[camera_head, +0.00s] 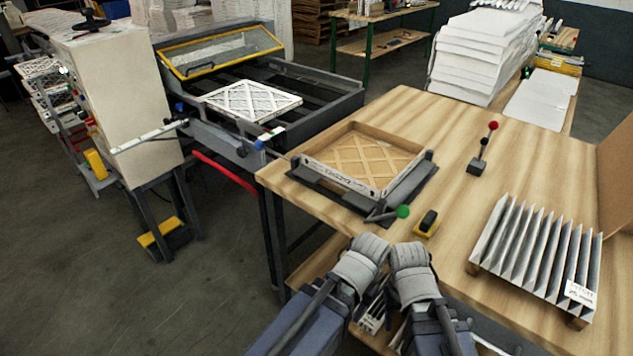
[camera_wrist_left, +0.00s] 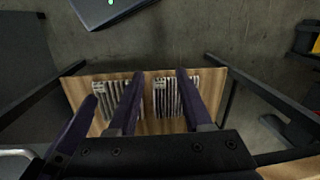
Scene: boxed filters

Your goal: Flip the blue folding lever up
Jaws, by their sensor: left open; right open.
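The blue lever (camera_head: 260,145) shows as a blue knob on a thin rod at the front right corner of the frame machine (camera_head: 225,145). The rod runs low and slanting toward the wooden table. My left gripper (camera_head: 362,262) and right gripper (camera_head: 412,265) are side by side at the table's front edge, well to the right of and nearer than the blue knob. Their fingertips are mostly hidden in the head view. In the left wrist view the left gripper (camera_wrist_left: 157,78) has its fingers apart, with nothing between them, above a lower shelf. Neither gripper touches the lever.
A filter in a cardboard frame (camera_head: 365,160) sits in a fixture with a green-knobbed lever (camera_head: 403,211). A red-knobbed lever (camera_head: 493,125), a yellow-and-black switch (camera_head: 427,222) and a pleated pack (camera_head: 535,255) are on the table. Floor at left is open.

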